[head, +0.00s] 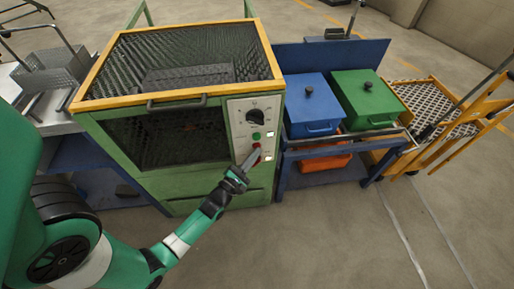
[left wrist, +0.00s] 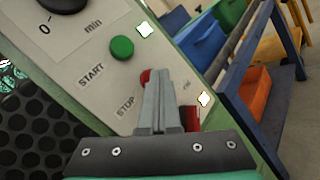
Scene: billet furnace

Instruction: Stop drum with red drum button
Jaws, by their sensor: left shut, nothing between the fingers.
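The green drum machine (head: 165,175) has a light control panel (head: 240,108) on its front right. The red drum button by the STOP label shows as a small red edge (left wrist: 145,76) in the left wrist view, mostly hidden behind my fingers. My left gripper (head: 252,156) is shut and empty. Its fingertips (left wrist: 165,74) are in front of the red button; I cannot tell whether they touch it. The green START button (left wrist: 122,47) is above and left of the fingers. Another red part (left wrist: 193,118) shows just right of the fingers.
A black dial (head: 255,117) sits at the panel's top. To the right, a blue bench holds a blue box (head: 308,108) and a green box (head: 366,98), with an orange bin (head: 322,162) below. A yellow cart (head: 440,105) stands farther right. The front floor is clear.

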